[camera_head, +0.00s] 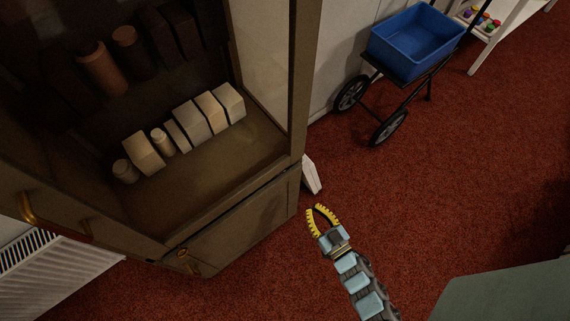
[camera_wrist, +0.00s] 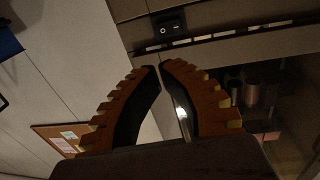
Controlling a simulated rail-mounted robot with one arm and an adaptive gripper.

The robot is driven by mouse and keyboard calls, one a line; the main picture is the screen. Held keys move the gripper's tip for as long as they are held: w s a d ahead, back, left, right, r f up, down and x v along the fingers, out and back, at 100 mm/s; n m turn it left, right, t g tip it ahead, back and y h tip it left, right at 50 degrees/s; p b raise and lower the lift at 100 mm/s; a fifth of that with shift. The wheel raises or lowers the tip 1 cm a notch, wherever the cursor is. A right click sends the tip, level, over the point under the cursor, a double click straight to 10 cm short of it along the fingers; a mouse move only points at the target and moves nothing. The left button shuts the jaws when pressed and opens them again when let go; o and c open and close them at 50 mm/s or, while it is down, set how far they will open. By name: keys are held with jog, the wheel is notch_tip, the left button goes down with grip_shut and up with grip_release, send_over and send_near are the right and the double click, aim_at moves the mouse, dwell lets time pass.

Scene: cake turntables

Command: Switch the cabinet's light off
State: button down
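The cabinet (camera_head: 235,205) is brown, with an open-looking display compartment, at the left of the head view. Its frame (camera_wrist: 125,9) also shows at the top of the wrist view. A small dark rocker switch (camera_wrist: 172,26) sits on that frame, beyond my fingertips and apart from them. I see no switch in the head view. My gripper (camera_head: 314,208) is right of the cabinet's front corner.
Pale blocks (camera_head: 192,122) and jars stand inside the cabinet. A blue-tub cart (camera_head: 412,42) is against the wall at the back, near a white shelf (camera_head: 487,27). A radiator (camera_head: 62,275) is at lower left.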

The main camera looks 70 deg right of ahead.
aim_at(286, 170)
jog(key=b+x, duration=0.5)
jog(key=x, duration=0.9)
jog(key=shift+f, duration=0.1)
jog(key=shift+p, duration=0.5)
